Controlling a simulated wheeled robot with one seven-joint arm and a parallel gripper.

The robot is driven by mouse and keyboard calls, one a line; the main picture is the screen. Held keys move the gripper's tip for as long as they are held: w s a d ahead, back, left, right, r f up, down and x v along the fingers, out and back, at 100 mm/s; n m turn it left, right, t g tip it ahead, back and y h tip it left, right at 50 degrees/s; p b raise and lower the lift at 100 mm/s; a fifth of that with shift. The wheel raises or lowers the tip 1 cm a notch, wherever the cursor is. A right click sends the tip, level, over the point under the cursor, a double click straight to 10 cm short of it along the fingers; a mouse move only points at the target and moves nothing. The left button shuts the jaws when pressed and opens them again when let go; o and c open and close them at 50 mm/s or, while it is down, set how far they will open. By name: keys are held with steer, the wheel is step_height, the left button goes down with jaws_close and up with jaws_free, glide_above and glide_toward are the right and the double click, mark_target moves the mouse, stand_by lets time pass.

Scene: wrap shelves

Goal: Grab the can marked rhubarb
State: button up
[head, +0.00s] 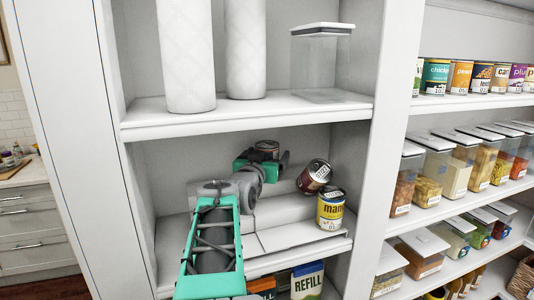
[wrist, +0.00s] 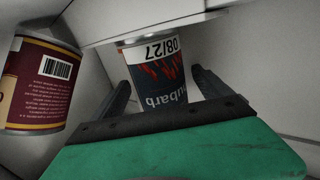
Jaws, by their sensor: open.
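The rhubarb can (wrist: 160,75) is dark blue with red stalks and a white date band, and shows upside down in the wrist view. In the head view, the can's top (head: 267,147) shows just behind my gripper (head: 270,158), in the back of the middle shelf. Most of the can is hidden there by my gripper.
A tilted dark red can (head: 314,176) leans to the right, also close at left in the wrist view (wrist: 42,85). A yellow mango can (head: 331,209) stands in front of it. White stepped risers (head: 285,212) fill the shelf, and the upper shelf (head: 250,115) lies overhead.

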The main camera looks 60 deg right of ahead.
steer(key=shift+c, duration=0.3)
steer(key=c, duration=1.6)
steer(key=shift+r, duration=0.15)
steer(key=shift+c, duration=1)
